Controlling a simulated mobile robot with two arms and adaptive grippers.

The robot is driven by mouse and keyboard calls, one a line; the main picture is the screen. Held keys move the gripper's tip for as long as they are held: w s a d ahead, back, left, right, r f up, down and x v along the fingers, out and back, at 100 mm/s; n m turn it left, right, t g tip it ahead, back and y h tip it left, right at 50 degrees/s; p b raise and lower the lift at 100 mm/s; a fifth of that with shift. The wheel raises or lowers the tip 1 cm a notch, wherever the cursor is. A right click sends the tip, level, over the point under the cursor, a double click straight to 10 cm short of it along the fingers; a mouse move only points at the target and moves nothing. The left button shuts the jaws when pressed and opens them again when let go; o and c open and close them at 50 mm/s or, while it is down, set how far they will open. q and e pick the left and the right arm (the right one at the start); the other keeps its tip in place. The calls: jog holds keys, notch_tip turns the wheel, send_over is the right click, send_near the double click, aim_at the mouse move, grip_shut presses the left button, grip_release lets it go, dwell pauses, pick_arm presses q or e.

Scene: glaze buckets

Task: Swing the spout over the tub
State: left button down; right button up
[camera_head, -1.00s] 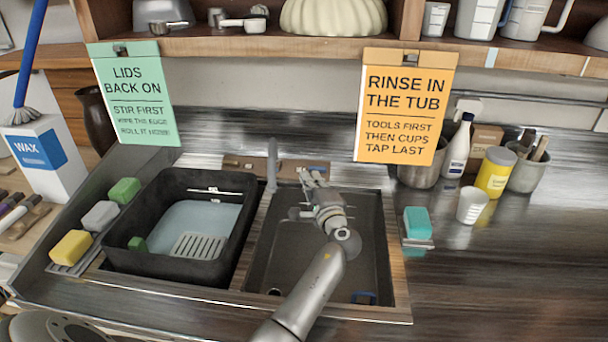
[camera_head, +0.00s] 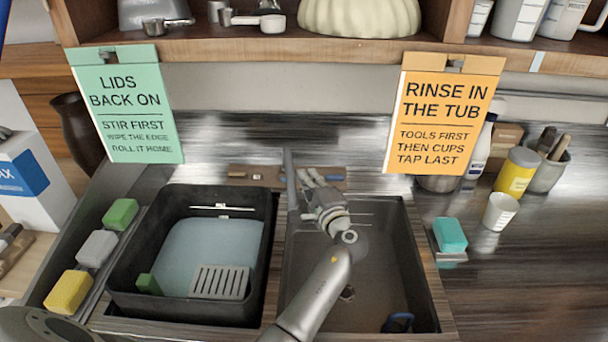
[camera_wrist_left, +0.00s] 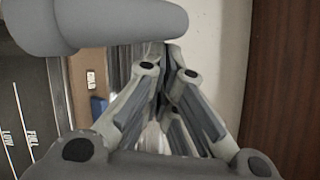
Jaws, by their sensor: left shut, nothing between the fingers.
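The grey spout (camera_head: 291,182) stands behind the divider between the black tub and the sink, its free end toward me above that divider. The black tub (camera_head: 125,300) on the left holds pale bluish water. My left gripper (camera_head: 310,180) is just right of the spout, over the back of the sink, shut and empty. In the left wrist view the spout (camera_wrist_left: 125,22) is a thick grey tube across the top, close to the shut fingers (camera_wrist_left: 165,75). I cannot tell whether they touch. My right gripper is not in view.
Sponges (camera_head: 97,248) line the tub's left side. A teal sponge (camera_head: 450,234) and white cup (camera_head: 500,211) sit right. Signs hang from the shelf (camera_head: 260,47) above the back.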

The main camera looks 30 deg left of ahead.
pick_arm(q)
jog(key=s+a+m+t+h+p, duration=0.3)
jog(key=s+a+m+t+h, duration=0.3)
jog(key=a+h, duration=0.4)
jog(key=shift+a+m, duration=0.8)
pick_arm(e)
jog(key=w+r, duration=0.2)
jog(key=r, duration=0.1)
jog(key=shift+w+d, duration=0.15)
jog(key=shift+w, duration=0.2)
pick_arm(q)
jog(key=shift+s, duration=0.1)
jog(key=shift+f, duration=0.1)
